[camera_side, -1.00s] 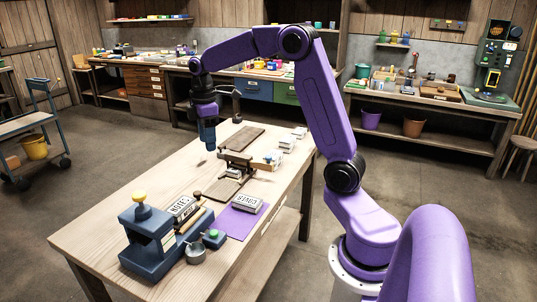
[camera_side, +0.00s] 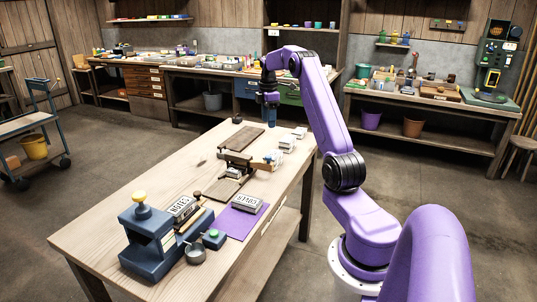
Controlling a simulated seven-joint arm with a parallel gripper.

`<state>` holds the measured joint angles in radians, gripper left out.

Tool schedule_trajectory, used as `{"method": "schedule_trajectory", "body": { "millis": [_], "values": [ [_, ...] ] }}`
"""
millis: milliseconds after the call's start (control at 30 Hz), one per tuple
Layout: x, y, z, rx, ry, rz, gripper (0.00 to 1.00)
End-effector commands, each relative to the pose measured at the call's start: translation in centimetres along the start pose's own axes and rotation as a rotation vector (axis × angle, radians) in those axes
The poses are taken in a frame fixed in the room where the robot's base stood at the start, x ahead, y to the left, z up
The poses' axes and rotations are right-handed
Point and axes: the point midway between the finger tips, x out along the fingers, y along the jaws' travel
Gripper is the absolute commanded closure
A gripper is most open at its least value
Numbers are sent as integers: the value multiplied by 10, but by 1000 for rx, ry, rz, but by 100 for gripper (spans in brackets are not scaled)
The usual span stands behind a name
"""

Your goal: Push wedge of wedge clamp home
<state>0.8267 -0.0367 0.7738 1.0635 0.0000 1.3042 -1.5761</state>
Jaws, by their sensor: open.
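The clamp (camera_side: 238,161) is a small brown wooden assembly in the middle of the table, beside a flat dark-framed plate (camera_side: 228,185). A small pale piece (camera_side: 262,164) sticks out at its right side; it looks like the wedge, but it is too small to tell how far in it sits. My gripper (camera_side: 270,119) points down, open and empty, in the air above the far right part of the table. It is apart from the clamp, higher and beyond it.
White blocks (camera_side: 287,143) stand near the table's right edge. A dark board (camera_side: 241,138) lies at the far end. A blue press (camera_side: 151,240), label blocks (camera_side: 182,208) and a purple mat (camera_side: 237,221) fill the near end. The left table side is bare.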

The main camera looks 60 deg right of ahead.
Motion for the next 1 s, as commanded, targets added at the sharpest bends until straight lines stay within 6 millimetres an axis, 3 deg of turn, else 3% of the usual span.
{"method": "schedule_trajectory", "body": {
  "millis": [600, 800, 1000],
  "values": [
    [116, -1, -1, 1, 0, -4, 43],
    [141, -1, -1, 1, 0, -2, 43],
    [150, -1, -1, 1, 0, -1, 43]
  ]
}}
